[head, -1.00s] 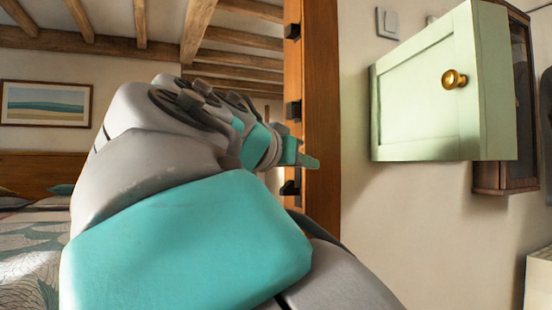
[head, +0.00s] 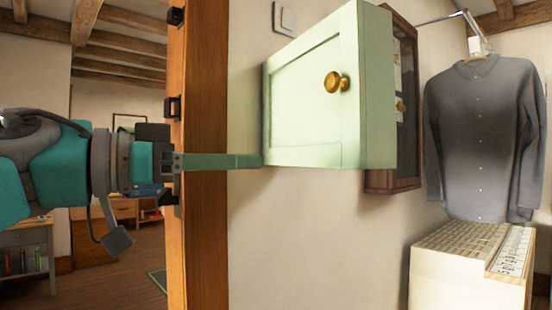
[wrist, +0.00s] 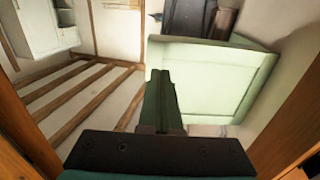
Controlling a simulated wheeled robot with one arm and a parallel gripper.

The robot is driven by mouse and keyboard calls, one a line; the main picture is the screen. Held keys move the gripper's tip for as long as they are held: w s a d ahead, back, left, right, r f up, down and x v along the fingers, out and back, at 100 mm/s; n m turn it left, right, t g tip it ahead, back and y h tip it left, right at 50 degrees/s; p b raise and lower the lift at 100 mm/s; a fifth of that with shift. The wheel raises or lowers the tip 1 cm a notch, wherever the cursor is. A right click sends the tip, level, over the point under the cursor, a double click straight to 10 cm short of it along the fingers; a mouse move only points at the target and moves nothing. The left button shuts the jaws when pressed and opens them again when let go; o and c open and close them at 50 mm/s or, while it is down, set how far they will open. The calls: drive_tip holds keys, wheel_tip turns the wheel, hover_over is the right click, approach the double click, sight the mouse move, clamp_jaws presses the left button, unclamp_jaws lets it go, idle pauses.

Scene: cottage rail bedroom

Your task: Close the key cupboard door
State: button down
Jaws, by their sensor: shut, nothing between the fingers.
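The pale green panelled door (head: 305,105) of the key cupboard, with a brass knob (head: 336,82), stands out from the wall at upper middle in the head view. It looks open, but its exact angle is unclear. In the wrist view the green panel (wrist: 215,80) lies just beyond and right of the fingers. My gripper (head: 260,160) comes in from the left with its fingers shut and empty. Its tips overlap the door's lower left corner in the picture; I cannot tell whether they touch it. The tips also show in the wrist view (wrist: 160,75).
A wooden post (head: 200,230) stands right behind my gripper. A dark wooden case (head: 403,110) hangs right of the door. A grey shirt (head: 480,135) hangs farther right above a pale cabinet (head: 440,275). Wall below the door is clear.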

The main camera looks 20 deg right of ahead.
drive_tip(key=b, duration=0.7)
approach(347, 163)
drive_tip(key=shift+w+d+b, duration=0.25)
drive_tip(key=shift+d, duration=1.45)
drive_tip(key=shift+w+d+b, duration=0.2)
drive_tip(key=shift+d, duration=1.5)
